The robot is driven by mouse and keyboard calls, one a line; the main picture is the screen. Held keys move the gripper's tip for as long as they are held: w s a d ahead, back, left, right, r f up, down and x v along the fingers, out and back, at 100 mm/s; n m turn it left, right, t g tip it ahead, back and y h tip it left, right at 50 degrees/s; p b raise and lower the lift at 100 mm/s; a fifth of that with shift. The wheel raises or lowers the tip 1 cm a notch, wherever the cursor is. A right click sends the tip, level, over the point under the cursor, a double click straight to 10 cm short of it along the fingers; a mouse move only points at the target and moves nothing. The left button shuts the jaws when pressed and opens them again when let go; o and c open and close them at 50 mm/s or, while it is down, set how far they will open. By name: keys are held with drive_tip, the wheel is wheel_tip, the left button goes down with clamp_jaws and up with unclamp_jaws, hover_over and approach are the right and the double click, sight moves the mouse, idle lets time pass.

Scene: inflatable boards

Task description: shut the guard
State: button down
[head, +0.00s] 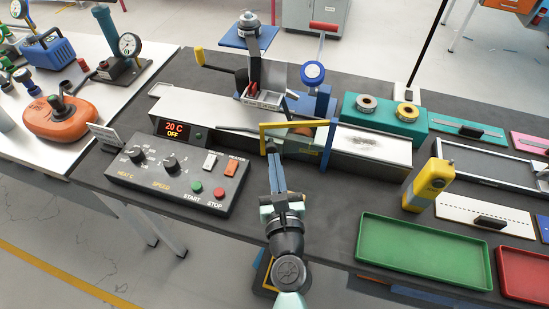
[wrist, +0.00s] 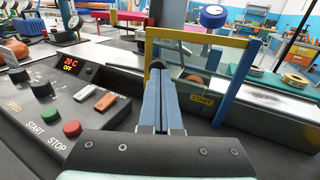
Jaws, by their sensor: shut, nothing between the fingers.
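The guard (head: 294,124) looks like a yellow frame standing over the middle of the grey machine bed. Its yellow top bar (wrist: 195,37) and a blue post (wrist: 229,85) at its right show in the wrist view. I cannot tell from these views how far it is swung. My gripper (head: 272,156) is shut and empty, with its blue fingers pointing at the near side of the bed, just below the frame's left end. In the wrist view the fingertips (wrist: 158,72) are close to a dark round part; whether they touch it is unclear.
A teal block with rolls (head: 385,118) is behind.

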sight(266, 148)
drive_tip(key=shift+w, duration=0.5)
drive_tip(key=w, duration=0.1)
drive_tip(key=w+a, duration=0.1)
drive_tip(key=w, duration=0.1)
drive_tip(key=w+a, duration=0.1)
drive_tip(key=w, duration=0.1)
drive_tip(key=shift+w, duration=0.1)
drive_tip(key=shift+r, duration=0.2)
